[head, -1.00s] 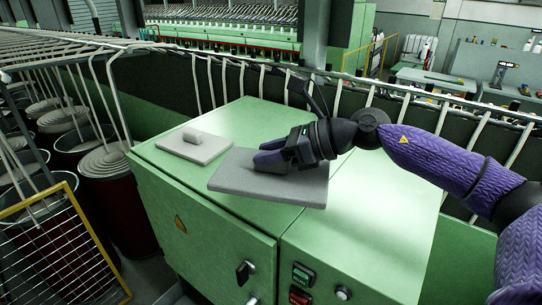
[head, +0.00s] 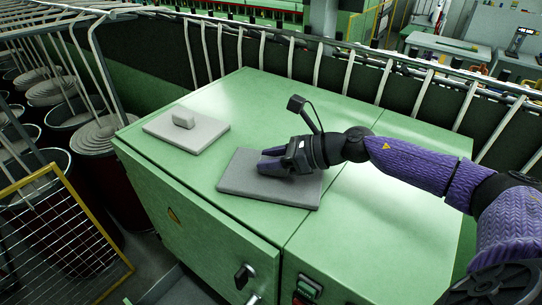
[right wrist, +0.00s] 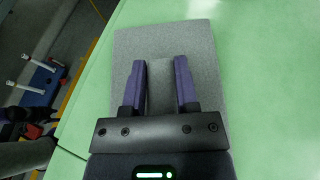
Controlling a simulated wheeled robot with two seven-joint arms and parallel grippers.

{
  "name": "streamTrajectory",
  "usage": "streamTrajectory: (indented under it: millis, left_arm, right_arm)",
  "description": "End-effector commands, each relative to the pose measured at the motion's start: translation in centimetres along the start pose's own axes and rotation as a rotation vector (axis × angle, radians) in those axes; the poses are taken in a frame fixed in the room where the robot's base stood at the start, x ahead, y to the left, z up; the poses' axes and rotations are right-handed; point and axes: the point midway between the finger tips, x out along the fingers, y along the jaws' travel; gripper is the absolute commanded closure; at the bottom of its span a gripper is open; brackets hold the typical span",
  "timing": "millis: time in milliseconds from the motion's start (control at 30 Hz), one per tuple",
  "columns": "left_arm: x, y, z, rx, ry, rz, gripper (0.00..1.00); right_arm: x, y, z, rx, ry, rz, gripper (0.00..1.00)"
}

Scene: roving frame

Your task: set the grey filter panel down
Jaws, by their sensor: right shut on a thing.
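The grey filter panel (head: 247,188) is a flat, dark grey square slab with a raised grip bar in its middle. My right gripper (head: 266,160) is shut on that bar, seen from the right in the head view. In the right wrist view, the two purple fingers (right wrist: 160,66) stand on either side of the bar, with the panel (right wrist: 205,50) spread out beneath. The panel is roughly level over the green cabinet top (head: 245,95), at or just above it; I cannot tell whether it touches. My left gripper is not in view.
A paler slab (head: 205,137) with a small grip block (head: 184,117) lies on the cabinet's left part, apart from the panel. The cabinet top is clear behind and right of the panel. A rail with white bars runs behind; a yellow-framed mesh guard (head: 60,225) stands at left.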

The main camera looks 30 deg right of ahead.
Motion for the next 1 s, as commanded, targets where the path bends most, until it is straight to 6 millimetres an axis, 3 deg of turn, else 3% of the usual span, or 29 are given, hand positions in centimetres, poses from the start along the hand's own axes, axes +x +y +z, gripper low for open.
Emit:
streamTrajectory:
  millis: [133,167,333,667,967,1000]
  left_arm:
    - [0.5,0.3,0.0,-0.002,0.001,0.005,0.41]
    - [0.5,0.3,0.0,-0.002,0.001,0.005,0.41]
    - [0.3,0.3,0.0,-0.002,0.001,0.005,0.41]
    - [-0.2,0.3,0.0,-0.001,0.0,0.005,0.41]
    - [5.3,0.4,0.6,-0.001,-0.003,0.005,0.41]
    - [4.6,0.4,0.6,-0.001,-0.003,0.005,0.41]
  right_arm:
    - [0.1,0.0,-0.3,0.0,0.0,0.0,1.0]
    - [0.1,0.0,-0.3,0.0,0.0,0.001,0.6]
    - [0.1,0.0,-0.2,0.0,0.0,0.001,0.27]
    - [-0.2,0.0,0.3,0.001,0.0,0.0,0.27]
    - [-4.5,0.0,-1.1,-0.001,0.011,0.0,0.27]
    - [-5.1,0.1,-0.4,0.001,0.01,0.007,0.27]
